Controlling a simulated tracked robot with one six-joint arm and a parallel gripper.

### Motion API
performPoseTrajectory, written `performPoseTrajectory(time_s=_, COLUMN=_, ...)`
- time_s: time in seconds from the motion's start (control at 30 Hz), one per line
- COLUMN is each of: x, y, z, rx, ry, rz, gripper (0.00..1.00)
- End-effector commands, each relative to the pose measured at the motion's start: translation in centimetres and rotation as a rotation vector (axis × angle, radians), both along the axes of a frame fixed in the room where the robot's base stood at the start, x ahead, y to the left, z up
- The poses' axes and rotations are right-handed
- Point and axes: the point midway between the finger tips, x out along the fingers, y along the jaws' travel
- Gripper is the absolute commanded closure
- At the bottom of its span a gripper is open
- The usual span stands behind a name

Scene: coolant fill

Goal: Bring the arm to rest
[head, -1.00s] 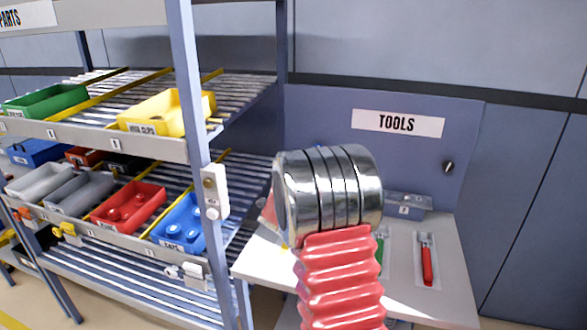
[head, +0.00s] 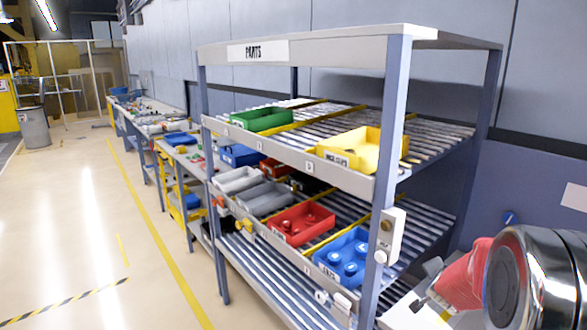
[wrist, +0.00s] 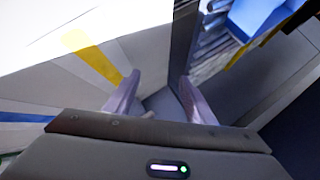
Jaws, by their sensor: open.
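My arm, with red ribbed sleeve and chrome joint, reaches in at the lower right of the head view. My gripper (head: 424,287) shows small at its far end, near the right post of the parts rack (head: 388,130) and over a white surface (head: 408,318). In the wrist view the two fingers of my gripper (wrist: 155,97) stand apart with nothing between them. The chrome joint hides part of the arm and the surface behind it.
The rack holds a green bin (head: 263,119), a yellow bin (head: 350,148), a red bin (head: 302,222) and a blue bin (head: 345,256). A long bench (head: 150,122) runs behind at the left. The floor (head: 75,230) at left is clear.

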Motion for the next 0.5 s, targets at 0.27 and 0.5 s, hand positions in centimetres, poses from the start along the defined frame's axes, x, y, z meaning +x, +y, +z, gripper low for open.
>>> performPoseTrajectory(time_s=0.27, x=-5.4, y=8.2, z=0.2, rx=-0.020, ry=0.245, rz=0.311, gripper=0.50)
performPoseTrajectory(time_s=0.5, x=-11.5, y=14.0, z=1.3, rx=-0.061, ry=0.416, rz=0.551, gripper=0.50)
